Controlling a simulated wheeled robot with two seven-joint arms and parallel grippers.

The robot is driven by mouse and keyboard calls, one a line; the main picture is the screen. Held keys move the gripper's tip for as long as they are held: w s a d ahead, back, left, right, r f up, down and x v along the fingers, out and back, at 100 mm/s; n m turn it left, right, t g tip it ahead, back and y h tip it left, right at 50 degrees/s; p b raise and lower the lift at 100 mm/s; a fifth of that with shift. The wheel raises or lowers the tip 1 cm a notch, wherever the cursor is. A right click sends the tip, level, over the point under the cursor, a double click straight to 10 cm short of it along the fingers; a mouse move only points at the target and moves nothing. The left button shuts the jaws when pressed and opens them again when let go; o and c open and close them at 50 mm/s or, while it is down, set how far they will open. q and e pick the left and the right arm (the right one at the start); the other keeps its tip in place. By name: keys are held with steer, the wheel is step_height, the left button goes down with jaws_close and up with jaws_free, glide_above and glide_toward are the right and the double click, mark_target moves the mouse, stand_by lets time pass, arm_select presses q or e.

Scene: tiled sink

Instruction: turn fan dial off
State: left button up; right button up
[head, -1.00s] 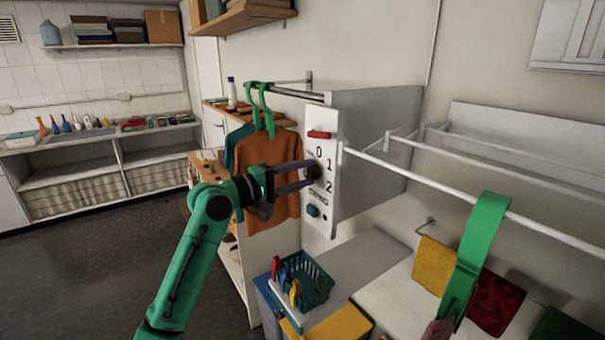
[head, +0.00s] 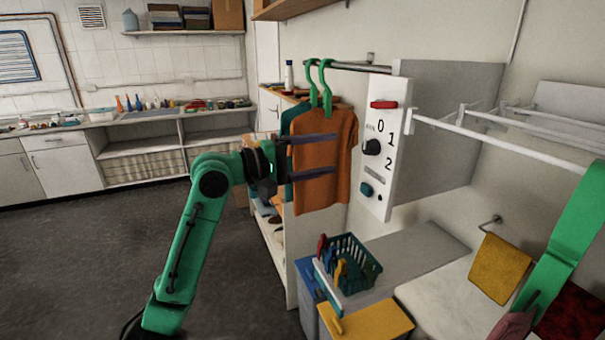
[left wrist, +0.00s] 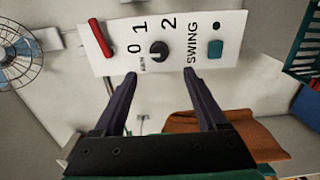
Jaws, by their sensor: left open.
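The white control panel (head: 398,175) is on the end of a grey box on the wall, marked 0, 1 and 2. Its round black dial (head: 371,147) also shows in the left wrist view (left wrist: 159,50), beside the 0; I cannot tell surely where it points. My left gripper (head: 337,154) is open and empty, its fingers apart and pointing at the panel, a short way left of the dial in the head view. In the left wrist view the fingertips (left wrist: 160,75) lie either side below the dial, not touching it. My right gripper is out of view.
A red piece (head: 384,104) and a teal button (head: 366,189) are on the panel. An orange shirt (head: 325,160) hangs behind my left gripper. A peg basket (head: 360,268) stands below. A white rail (head: 500,138) runs right. A fan (left wrist: 18,55) shows in the left wrist view.

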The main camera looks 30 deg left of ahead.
arm_select(q)
steer(key=b+v, duration=0.1)
steer(key=v, duration=0.4)
steer(key=shift+s, duration=0.1)
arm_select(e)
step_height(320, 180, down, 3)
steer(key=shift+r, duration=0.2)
arm_select(q)
steer(key=shift+a, duration=0.1)
